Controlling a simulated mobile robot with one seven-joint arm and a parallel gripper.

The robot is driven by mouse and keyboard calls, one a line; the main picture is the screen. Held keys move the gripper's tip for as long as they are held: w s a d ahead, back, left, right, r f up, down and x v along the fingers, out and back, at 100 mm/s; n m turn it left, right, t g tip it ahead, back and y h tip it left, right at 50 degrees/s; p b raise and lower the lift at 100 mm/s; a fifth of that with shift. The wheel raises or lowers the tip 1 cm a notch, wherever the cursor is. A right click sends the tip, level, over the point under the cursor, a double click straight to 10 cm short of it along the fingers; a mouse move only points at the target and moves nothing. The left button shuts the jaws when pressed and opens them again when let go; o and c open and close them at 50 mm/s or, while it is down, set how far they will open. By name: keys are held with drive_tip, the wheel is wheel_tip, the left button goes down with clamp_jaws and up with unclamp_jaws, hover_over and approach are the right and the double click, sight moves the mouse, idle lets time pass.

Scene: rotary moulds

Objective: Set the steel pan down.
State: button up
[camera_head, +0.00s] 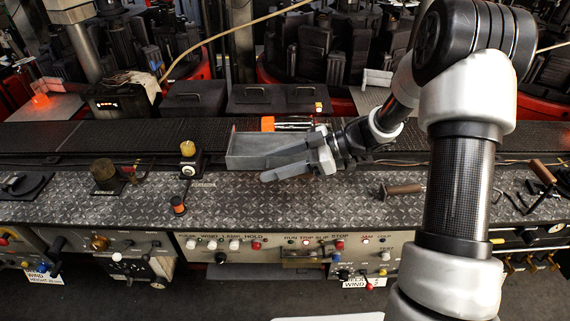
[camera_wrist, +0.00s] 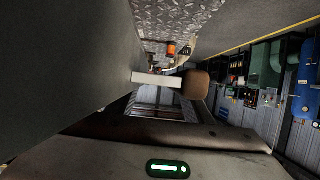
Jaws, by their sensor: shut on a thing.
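The steel pan (camera_head: 256,143) is a grey, open rectangular tray. It is at the middle of the head view, over the back edge of the patterned metal bench (camera_head: 334,203) and the dark belt strip behind it. My gripper (camera_head: 278,167) comes in from the right and is shut on the pan, with one pale finger along its near side. I cannot tell whether the pan touches the surface below. In the wrist view, large grey surfaces fill the left and bottom, and I cannot tell which belong to the pan.
A small post with a yellow knob (camera_head: 188,149) stands just left of the pan, and a dark brown knob (camera_head: 103,173) farther left. An orange-topped piece (camera_head: 178,206) is in front. A wooden-handled tool (camera_head: 403,189) lies to the right. Bench between looks clear.

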drive_tip(key=shift+f+b, duration=0.4)
drive_tip(key=shift+f, duration=4.4)
drive_tip(key=shift+f, duration=0.1)
drive_tip(key=o, duration=1.6)
drive_tip(key=shift+f, duration=0.1)
drive_tip(key=shift+o, duration=0.2)
